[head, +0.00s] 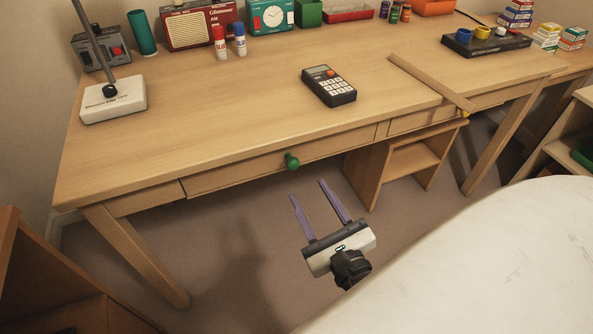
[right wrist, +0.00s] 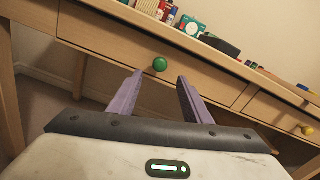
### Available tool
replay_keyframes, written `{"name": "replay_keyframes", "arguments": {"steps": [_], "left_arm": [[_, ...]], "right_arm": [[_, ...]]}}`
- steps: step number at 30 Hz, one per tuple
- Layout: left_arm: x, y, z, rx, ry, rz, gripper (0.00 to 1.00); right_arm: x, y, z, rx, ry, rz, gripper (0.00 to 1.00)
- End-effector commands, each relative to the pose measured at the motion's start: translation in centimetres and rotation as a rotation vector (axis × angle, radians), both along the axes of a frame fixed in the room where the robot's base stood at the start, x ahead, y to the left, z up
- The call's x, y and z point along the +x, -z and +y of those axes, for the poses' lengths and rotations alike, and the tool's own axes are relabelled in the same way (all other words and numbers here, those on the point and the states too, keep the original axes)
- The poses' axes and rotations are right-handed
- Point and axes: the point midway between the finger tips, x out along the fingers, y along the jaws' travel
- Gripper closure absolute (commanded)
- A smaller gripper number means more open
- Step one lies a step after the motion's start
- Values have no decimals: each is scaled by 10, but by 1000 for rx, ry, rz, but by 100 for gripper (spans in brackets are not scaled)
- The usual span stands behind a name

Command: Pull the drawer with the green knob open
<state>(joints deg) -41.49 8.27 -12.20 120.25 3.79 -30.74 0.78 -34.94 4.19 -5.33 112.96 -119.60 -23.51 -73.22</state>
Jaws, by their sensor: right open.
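The drawer (head: 232,175) is a wooden front under the desk top, and it looks shut. Its round green knob (head: 292,161) sits near the middle of the front. In the right wrist view the green knob (right wrist: 160,64) shows between and beyond the fingertips, on the drawer front (right wrist: 110,42). My right gripper (head: 307,189) has two purple fingers spread open, pointing at the drawer, below and in front of the knob. Nothing is between the fingers, and they appear apart from the knob. It also shows in the right wrist view (right wrist: 160,76). My left gripper is not seen.
The wooden desk (head: 240,110) carries a calculator (head: 329,86), a lamp base (head: 113,98) and a wooden ruler-like strip (head: 430,83) over the front edge. A second drawer has a yellow knob (right wrist: 307,130). A small shelf unit (head: 405,160) stands under the desk.

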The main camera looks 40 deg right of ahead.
Motion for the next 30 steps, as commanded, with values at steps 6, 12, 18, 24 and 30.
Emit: {"name": "replay_keyframes", "arguments": {"steps": [6, 12, 18, 24, 30], "left_arm": [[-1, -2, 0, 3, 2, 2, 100], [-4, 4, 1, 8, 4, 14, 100], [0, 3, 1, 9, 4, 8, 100], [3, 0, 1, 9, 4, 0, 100], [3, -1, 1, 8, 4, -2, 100]], "right_arm": [[42, -3, -10, 4, 2, -5, 56], [71, -1, -17, 6, 1, -3, 56], [84, 0, -20, 7, 0, -1, 56], [84, 0, -20, 6, -1, 0, 56], [84, 0, -20, 6, -1, 0, 79]]}}
